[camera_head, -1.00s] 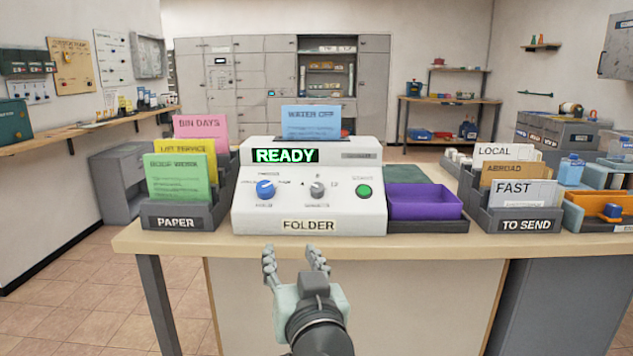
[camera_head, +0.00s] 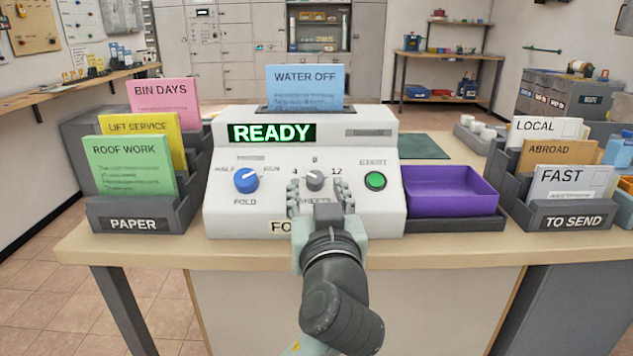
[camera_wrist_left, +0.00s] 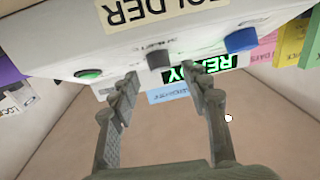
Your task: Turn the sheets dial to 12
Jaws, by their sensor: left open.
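The sheets dial (camera_head: 314,180) is a small grey knob on the white folder machine (camera_head: 225,212), with the marks 4, 8 and 12 around it. I cannot tell clearly which mark it points to. My left gripper (camera_head: 321,190) is open in front of the machine, one finger on each side of the dial in the picture. In the left wrist view the dial (camera_wrist_left: 158,60) shows just beyond the gap between the open fingertips (camera_wrist_left: 160,75). Contact does not show. The gripper hides part of the SHEETS and FOLDER labels. My right gripper is not in view.
A blue fold dial (camera_head: 246,180) sits left of the sheets dial and a green start button (camera_head: 375,180) right of it. The display (camera_head: 272,133) reads READY. A purple tray (camera_head: 450,205), paper rack (camera_head: 100,215) and to-send rack (camera_head: 530,222) flank the machine.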

